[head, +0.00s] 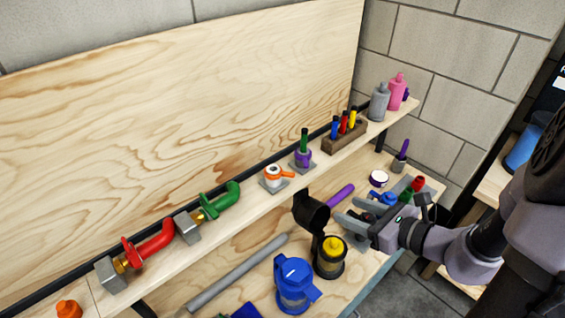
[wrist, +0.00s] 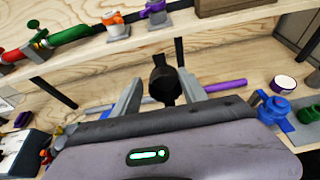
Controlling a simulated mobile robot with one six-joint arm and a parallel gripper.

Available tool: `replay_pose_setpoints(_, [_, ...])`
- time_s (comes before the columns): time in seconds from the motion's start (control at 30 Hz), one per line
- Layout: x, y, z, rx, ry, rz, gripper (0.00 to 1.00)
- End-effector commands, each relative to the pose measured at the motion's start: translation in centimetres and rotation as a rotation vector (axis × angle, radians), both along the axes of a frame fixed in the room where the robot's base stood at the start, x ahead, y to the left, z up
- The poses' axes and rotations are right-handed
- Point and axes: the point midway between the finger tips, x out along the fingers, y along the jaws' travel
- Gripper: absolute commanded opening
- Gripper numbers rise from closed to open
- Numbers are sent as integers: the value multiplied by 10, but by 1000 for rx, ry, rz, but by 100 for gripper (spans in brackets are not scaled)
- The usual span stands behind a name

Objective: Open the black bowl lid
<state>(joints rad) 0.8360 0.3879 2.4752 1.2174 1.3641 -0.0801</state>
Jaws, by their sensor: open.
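The black bowl (head: 330,268) stands on the lower bench in the head view, with a yellow-topped piece inside it. Its black lid (head: 311,209) stands raised and tilted up behind the bowl, so the bowl's top is uncovered. My gripper (head: 345,212) is open, just right of the lid, with its fingers pointing toward it. In the wrist view the lid (wrist: 164,84) shows between and beyond the two fingers of my gripper (wrist: 159,92). I cannot tell whether a finger touches the lid. The bowl is hidden in the wrist view.
A blue lidded container (head: 294,284) stands left of the bowl, close by. A grey bar (head: 238,276) and a purple rod (head: 340,195) lie near. The shelf (head: 235,217) with valves and bottles runs above the bench. Small coloured parts crowd around my gripper.

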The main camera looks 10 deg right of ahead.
Motion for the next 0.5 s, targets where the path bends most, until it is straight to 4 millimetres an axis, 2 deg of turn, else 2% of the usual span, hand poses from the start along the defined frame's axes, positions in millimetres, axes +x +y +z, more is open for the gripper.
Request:
replay_pose_setpoints(0.13, [22,17,-16,-1,1,8,51])
replay_pose_setpoints(0.5, [102,71,-55,-4,0,11,51])
